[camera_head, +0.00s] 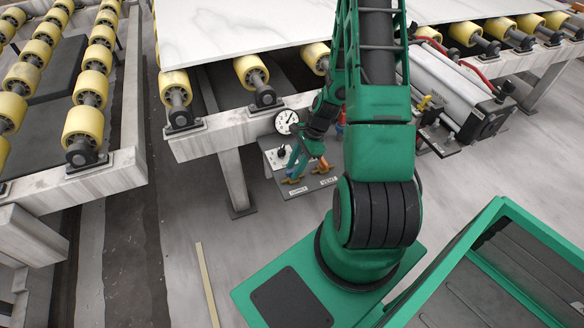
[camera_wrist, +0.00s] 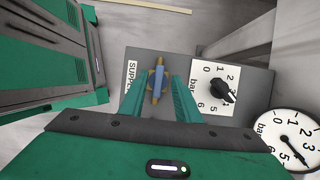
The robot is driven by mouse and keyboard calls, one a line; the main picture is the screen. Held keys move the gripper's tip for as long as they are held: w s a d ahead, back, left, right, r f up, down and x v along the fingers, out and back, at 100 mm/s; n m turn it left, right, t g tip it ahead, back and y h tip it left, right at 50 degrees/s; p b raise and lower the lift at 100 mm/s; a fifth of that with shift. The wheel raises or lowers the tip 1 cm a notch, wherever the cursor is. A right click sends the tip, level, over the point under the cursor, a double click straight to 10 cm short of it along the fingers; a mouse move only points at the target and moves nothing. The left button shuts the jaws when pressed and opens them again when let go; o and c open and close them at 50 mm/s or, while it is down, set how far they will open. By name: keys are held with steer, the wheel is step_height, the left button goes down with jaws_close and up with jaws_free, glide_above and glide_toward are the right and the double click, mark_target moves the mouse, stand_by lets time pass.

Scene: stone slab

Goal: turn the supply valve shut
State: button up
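The supply valve (camera_wrist: 158,78) has a blue lever over a brass body, beside the SUPPLY label (camera_wrist: 131,72) in the wrist view. The lever runs roughly up and down in that picture, along the fingers. My gripper (camera_wrist: 157,88) is open, one green finger on each side of the lever, with a visible gap on both sides. I cannot tell how deep the fingers reach. In the head view my gripper (camera_head: 306,164) is low over the grey valve panel (camera_head: 273,161), and its fingers and wrist partly hide the valve.
On the panel is a black knob (camera_wrist: 222,91) on a white bar scale. A round pressure gauge (camera_wrist: 288,138) stands beside it. In the head view, the frame (camera_head: 209,138) with yellow rollers and a white slab (camera_head: 240,25) stands close behind.

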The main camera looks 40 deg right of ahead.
jaws_close()
steer(key=shift+a, duration=0.15)
steer(key=shift+w, duration=0.1)
